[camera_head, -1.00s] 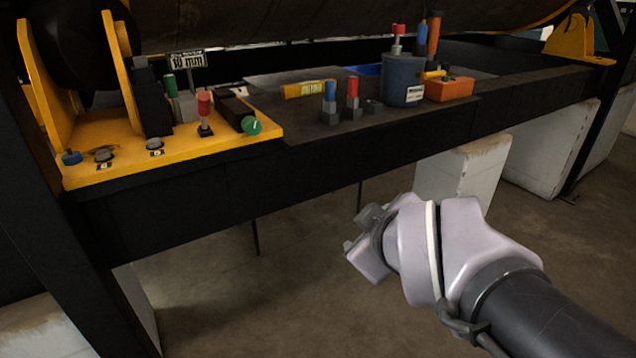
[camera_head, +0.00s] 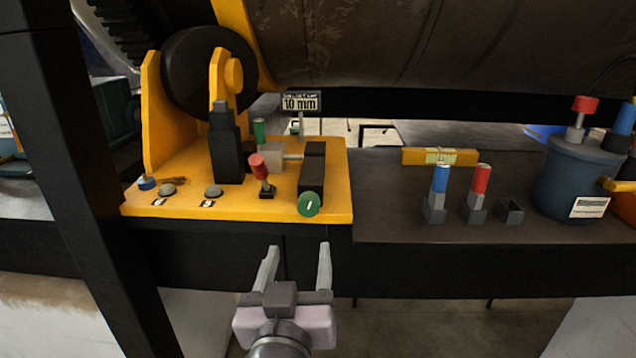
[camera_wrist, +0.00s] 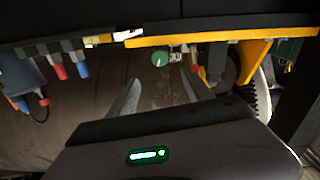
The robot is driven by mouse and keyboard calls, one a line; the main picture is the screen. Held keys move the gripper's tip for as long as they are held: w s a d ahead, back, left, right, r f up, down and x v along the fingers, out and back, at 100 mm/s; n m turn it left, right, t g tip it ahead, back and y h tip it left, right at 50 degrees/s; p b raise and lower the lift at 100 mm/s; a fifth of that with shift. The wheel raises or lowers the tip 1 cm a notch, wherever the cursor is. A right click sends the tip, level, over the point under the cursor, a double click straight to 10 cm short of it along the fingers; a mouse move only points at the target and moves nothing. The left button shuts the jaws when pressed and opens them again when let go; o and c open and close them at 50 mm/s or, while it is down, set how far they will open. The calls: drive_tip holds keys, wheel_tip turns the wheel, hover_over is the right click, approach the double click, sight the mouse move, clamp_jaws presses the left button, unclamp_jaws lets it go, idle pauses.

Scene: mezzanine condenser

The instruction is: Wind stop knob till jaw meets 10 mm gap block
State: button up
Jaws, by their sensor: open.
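The green stop knob (camera_head: 309,204) with a white mark faces front on a black stop block (camera_head: 313,165), at the right of the yellow plate. A grey block (camera_head: 271,158) sits left of the black block by the "10 mm" sign (camera_head: 300,102); a thin rod shows between them. Whether this grey piece is the jaw or the gap block I cannot tell. My gripper (camera_head: 296,252) is open and empty, below and in front of the knob, not touching it. In the wrist view the knob (camera_wrist: 160,60) shows beyond and between the fingertips (camera_wrist: 160,76).
A red-handled lever (camera_head: 260,168) stands just left of the knob, near a tall black post (camera_head: 225,145). Grey buttons (camera_head: 213,191) line the plate's front left. On the dark bench right are a yellow level (camera_head: 440,156), blue and red tools (camera_head: 481,180) and a blue-grey pot (camera_head: 575,180).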

sight(308, 208)
drive_tip(key=w, duration=0.5)
drive_tip(key=w+p, duration=0.1)
drive_tip(key=w, duration=0.4)
drive_tip(key=w+p, duration=0.1)
drive_tip(key=w, duration=0.4)
drive_tip(key=shift+w+d, duration=0.1)
drive_tip(key=shift+d, duration=0.3)
clamp_jaws()
